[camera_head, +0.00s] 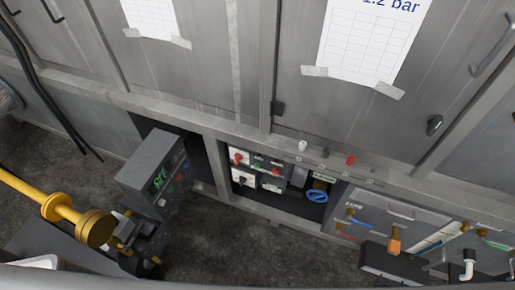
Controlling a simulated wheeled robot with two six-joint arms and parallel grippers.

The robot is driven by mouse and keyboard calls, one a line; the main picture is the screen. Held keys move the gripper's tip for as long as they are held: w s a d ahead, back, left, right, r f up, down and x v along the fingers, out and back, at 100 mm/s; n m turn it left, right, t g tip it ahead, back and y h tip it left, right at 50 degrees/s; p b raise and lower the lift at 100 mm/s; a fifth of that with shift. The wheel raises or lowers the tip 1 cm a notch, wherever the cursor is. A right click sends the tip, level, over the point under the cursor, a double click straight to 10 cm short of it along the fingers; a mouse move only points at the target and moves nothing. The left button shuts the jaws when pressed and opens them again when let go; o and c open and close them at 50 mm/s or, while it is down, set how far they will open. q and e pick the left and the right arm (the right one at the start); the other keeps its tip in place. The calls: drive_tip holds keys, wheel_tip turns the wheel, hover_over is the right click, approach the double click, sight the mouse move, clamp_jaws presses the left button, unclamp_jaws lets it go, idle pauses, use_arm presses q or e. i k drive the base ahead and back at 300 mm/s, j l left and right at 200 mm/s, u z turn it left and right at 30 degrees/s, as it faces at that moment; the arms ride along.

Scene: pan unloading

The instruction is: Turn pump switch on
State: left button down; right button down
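A dark grey box with a lit green display (155,175) and small buttons stands at lower left, tilted in the picture. In an opening in the steel front, control panels carry red knobs, including a red knob (238,158), a white panel with a dark switch (243,179) and a small green part (259,165). I cannot tell which of these is the pump switch, or its position. I make out neither of my grippers.
A yellow rod with a brass-coloured end (94,228) reaches in from the left, near the box. A white knob (302,146) and a red knob (350,160) sit on the ledge. A blue coil (317,196) lies in the opening. Valves, including an orange one (394,240), stand at right.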

sight(237, 157)
drive_tip(key=k+j+z, duration=0.15)
drive_tip(key=j, duration=0.2)
drive_tip(key=k+j+z, duration=0.1)
drive_tip(key=k+z, duration=0.6)
drive_tip(key=z, duration=0.15)
